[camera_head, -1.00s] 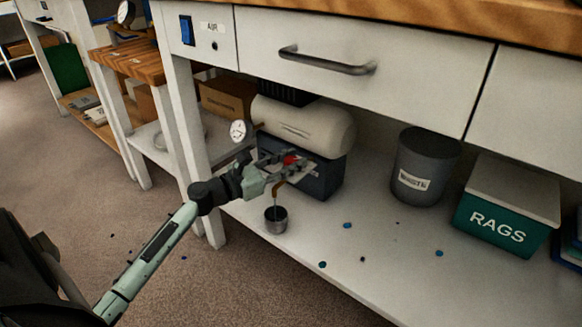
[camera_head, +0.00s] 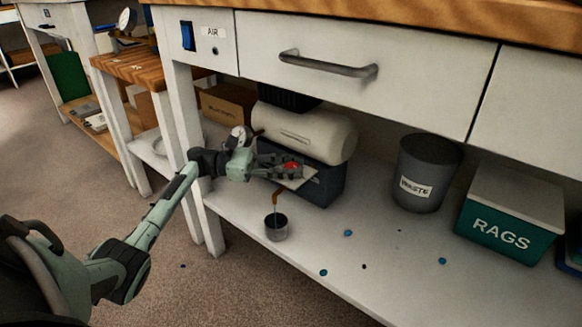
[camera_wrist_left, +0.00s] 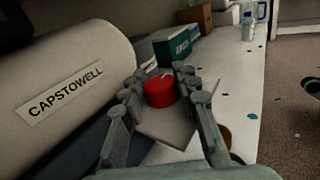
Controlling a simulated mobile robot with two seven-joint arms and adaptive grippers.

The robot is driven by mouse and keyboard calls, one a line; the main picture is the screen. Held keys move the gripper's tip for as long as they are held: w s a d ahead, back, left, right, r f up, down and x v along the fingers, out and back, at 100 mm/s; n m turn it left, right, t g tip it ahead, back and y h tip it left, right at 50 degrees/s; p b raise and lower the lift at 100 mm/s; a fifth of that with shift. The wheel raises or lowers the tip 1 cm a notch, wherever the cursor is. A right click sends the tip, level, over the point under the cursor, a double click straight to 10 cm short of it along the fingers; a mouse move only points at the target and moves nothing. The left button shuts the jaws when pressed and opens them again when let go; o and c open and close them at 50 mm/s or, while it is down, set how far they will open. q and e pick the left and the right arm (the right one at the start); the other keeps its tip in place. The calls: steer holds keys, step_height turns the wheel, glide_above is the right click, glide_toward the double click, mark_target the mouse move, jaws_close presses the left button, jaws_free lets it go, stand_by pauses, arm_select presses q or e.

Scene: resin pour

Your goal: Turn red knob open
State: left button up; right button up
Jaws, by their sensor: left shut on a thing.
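The red knob (camera_head: 291,166) is on the front of the dark box under the cream tank (camera_head: 305,130), on the lower shelf. My left gripper (camera_head: 288,171) reaches in from the left and is shut on the knob. In the left wrist view the red knob (camera_wrist_left: 160,90) sits between the two fingers (camera_wrist_left: 160,95), one on each side. A light plate lies just below the knob. My right gripper is not in view.
A small metal cup (camera_head: 276,227) stands below a brown spout (camera_head: 277,197). A grey waste bin (camera_head: 424,170) and a green rags box (camera_head: 506,222) stand to the right. Blue spots dot the shelf (camera_head: 390,270). A drawer front (camera_head: 350,60) overhangs above.

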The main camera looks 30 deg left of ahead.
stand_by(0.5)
arm_select(q)
steer(key=o, duration=1.2)
steer(key=shift+g, duration=0.3)
steer(key=v, duration=1.2)
steer(key=shift+f, duration=0.15)
